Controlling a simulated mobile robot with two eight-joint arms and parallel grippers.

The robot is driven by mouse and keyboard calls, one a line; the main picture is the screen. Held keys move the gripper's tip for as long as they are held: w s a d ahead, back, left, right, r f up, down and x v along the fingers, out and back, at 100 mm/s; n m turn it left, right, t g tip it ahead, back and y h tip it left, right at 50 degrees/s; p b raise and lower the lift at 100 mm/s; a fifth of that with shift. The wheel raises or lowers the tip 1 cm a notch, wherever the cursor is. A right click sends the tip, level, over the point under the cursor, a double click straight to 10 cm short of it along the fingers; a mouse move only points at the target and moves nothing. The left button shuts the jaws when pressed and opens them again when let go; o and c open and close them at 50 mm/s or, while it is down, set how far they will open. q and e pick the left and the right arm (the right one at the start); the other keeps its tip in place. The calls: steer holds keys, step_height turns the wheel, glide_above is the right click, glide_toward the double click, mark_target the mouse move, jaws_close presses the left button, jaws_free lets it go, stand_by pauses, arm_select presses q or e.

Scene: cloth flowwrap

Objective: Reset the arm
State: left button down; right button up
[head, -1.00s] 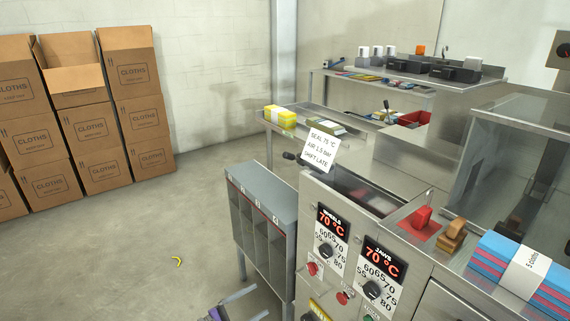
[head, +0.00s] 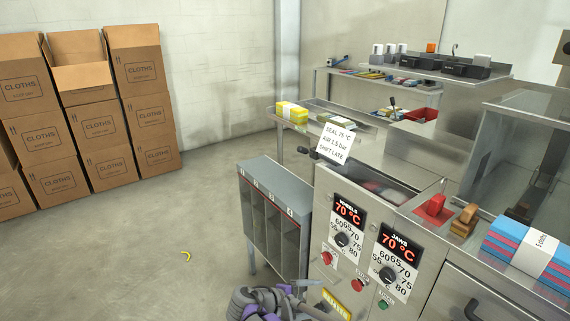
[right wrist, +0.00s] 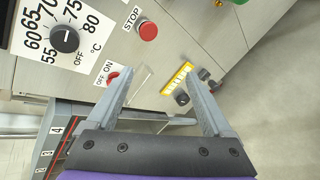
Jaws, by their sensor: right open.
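My right gripper (right wrist: 160,100) is open in the right wrist view, with nothing between its two grey fingers. It faces the machine's front panel (right wrist: 90,75), near a yellow label (right wrist: 177,78) and the red stop button (right wrist: 148,31). In the head view my right arm and gripper (head: 308,290) show at the bottom edge, in front of the panel and below the knobs. My left gripper is not in view.
The wheels knob (head: 342,240) and jaws knob (head: 388,275) are on the panel, both displays reading 70 °C. A grey slotted cabinet (head: 275,190) stands left of the machine. Cloth boxes (head: 100,125) are stacked at the left.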

steer(key=s+d+r+m+g+y, duration=0.1)
steer(key=s+d+m+y, duration=0.2)
steer(key=s+d, duration=0.35)
steer(key=s+d+r+m+g+y, duration=0.1)
steer(key=s+d+m+g+y, duration=0.2)
steer(key=s, duration=0.6)
steer(key=s+f+m+t+y, duration=0.1)
steer(key=s+f+m+y, duration=0.15)
steer(key=s, duration=0.55)
steer(key=s+f+m+t+y, duration=0.15)
steer(key=s+m, duration=0.25)
steer(key=s, duration=0.4)
arm_select(q)
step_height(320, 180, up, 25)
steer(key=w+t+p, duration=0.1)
steer(key=p, duration=2.1)
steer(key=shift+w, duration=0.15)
arm_select(e)
step_height(320, 180, up, 26)
steer(key=w, duration=0.1)
steer(key=shift+d+f+t+y, duration=0.2)
steer(key=shift+f+t+y, duration=0.05)
steer(key=shift+t+y, duration=0.1)
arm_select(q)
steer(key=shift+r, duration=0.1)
arm_select(e)
steer(key=shift+m, duration=0.25)
